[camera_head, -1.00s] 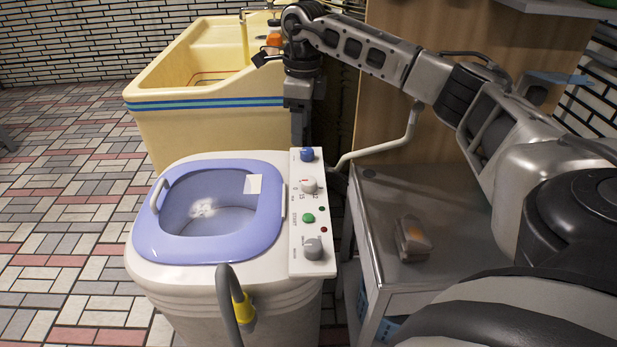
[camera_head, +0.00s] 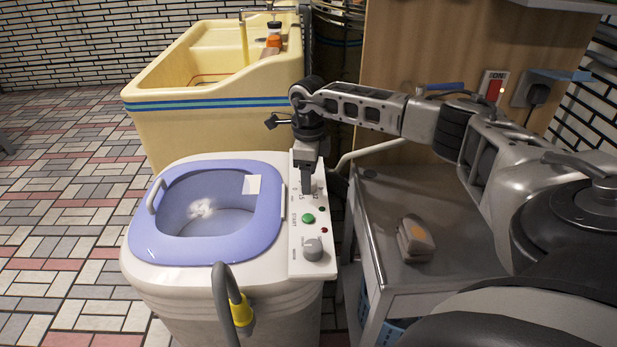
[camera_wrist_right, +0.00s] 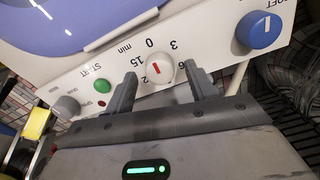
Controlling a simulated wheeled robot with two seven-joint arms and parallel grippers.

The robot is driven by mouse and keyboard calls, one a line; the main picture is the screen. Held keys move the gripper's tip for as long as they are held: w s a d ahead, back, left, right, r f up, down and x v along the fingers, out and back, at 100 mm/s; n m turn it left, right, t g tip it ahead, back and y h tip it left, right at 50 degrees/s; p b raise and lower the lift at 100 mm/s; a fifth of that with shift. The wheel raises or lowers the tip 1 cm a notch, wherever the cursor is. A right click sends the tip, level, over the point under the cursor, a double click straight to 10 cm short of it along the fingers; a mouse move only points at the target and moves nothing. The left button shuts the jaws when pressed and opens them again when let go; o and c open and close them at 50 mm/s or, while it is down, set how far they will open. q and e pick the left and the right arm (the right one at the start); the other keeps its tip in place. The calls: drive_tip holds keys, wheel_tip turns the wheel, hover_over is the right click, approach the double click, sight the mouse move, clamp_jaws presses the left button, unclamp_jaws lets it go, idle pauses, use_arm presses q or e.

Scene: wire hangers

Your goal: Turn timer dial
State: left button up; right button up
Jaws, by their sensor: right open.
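The timer dial (camera_wrist_right: 160,70) is a white knob with a red mark on the washer's white control panel (camera_wrist_right: 112,58), with minute numbers printed around it. In the right wrist view it sits in the gap between the two fingertips of my open right gripper (camera_wrist_right: 161,76), with space visible on both sides. In the head view my right gripper (camera_head: 307,186) points down over the panel (camera_head: 297,262) and mostly hides the dial. Whether the fingers reach down around the dial or stop just short cannot be told. My left gripper is not in view.
A blue knob (camera_wrist_right: 259,29) is to the dial's right in the wrist view; a green start button (camera_wrist_right: 103,86) is to its left. A grey knob (camera_head: 312,249) is at the panel's near end. The purple-rimmed tub opening (camera_head: 150,245) is left; a metal cart (camera_head: 375,205) is right.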

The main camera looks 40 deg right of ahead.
drive_tip(key=shift+f, duration=0.4)
drive_tip(key=c, duration=1)
